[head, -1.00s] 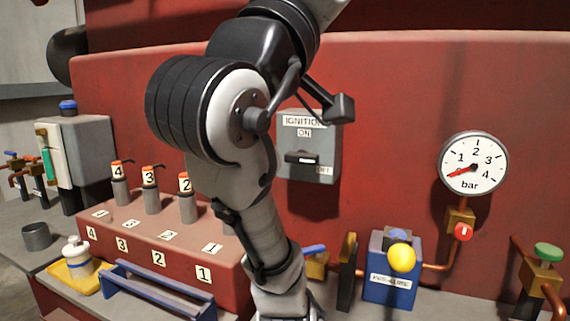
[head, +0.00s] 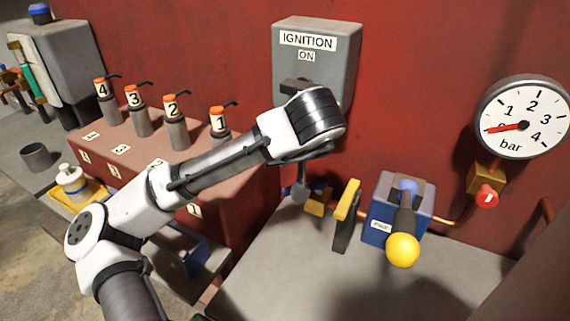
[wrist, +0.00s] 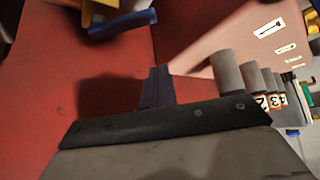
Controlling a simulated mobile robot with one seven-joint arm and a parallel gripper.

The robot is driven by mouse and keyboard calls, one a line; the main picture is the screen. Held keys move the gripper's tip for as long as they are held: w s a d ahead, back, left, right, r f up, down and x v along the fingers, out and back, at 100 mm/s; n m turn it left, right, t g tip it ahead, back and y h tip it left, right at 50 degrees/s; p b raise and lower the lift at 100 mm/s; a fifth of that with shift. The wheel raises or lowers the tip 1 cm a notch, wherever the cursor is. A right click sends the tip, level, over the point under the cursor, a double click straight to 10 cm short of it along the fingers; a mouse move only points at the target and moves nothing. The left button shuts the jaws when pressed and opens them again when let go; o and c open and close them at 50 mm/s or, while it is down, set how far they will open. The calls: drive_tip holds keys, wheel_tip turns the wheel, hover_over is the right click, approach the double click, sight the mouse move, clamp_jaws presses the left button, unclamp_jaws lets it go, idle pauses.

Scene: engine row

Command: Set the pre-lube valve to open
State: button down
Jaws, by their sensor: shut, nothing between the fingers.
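A brass valve (head: 315,208) with a blue lever handle sits low against the red wall, left of the blue box, in the head view. My gripper (head: 300,190) is beside it and partly covers the handle. In the wrist view the blue handle (wrist: 122,24) shows at the top edge, apart from the dark fingertips (wrist: 157,86). My gripper is shut and empty. A blue box (head: 392,212) with a label, read as pre-lube in the earlier view, carries a dark lever with a yellow ball (head: 402,250) leaning toward me.
A yellow-edged plate (head: 346,214) stands between valve and blue box. The grey ignition box (head: 316,62) is above my wrist. A gauge (head: 523,117) and red knob (head: 487,196) are at right. A red block (head: 112,150) with several injectors is at left. The grey bench (head: 290,275) is clear in front.

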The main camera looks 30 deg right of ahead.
drive_tip(key=p+x, duration=0.2)
drive_tip(key=x, duration=0.8)
drive_tip(key=s, duration=0.2)
drive_tip(key=s+a, duration=0.1)
drive_tip(key=s, duration=0.1)
drive_tip(key=shift+a+p, duration=0.15)
drive_tip(key=shift+p, duration=0.25)
drive_tip(key=shift+f, duration=0.1)
